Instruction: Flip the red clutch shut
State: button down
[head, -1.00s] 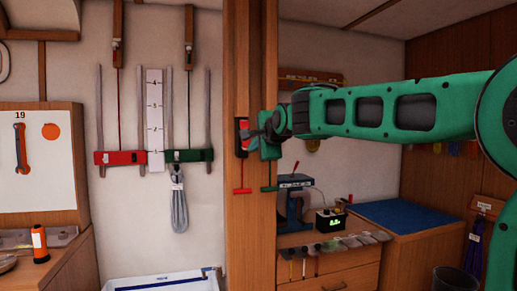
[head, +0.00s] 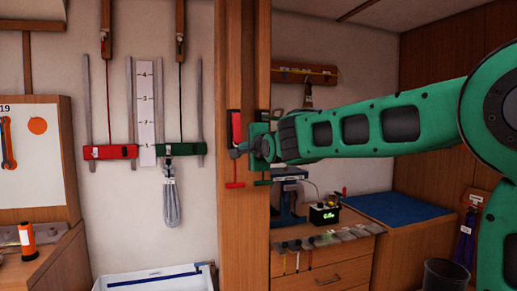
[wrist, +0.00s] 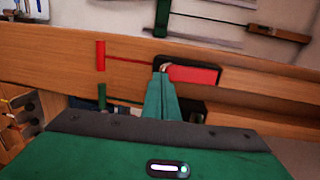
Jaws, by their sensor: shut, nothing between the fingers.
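The red clutch (head: 236,127) is on the wooden post, a red lever in a black housing. In the wrist view the red clutch (wrist: 195,75) shows its lever lying along the housing; I cannot tell whether it is fully flush. My gripper (head: 238,151) is shut and empty at the lower end of this clutch. In the wrist view the fingertips of my gripper (wrist: 163,72) are close against the lever's end; contact is unclear. A red pull handle (head: 235,185) hangs on a line below the clutch.
A second black housing (wrist: 190,107) sits beside the red clutch, partly hidden by my fingers. A green handle (wrist: 102,96) is near it. A red carriage (head: 110,152) and a green carriage (head: 180,149) are on the wall left. A bench with a blue top (head: 385,207) stands right.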

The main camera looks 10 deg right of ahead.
jog(key=shift+w+f, duration=0.95)
jog(key=shift+w, duration=0.3)
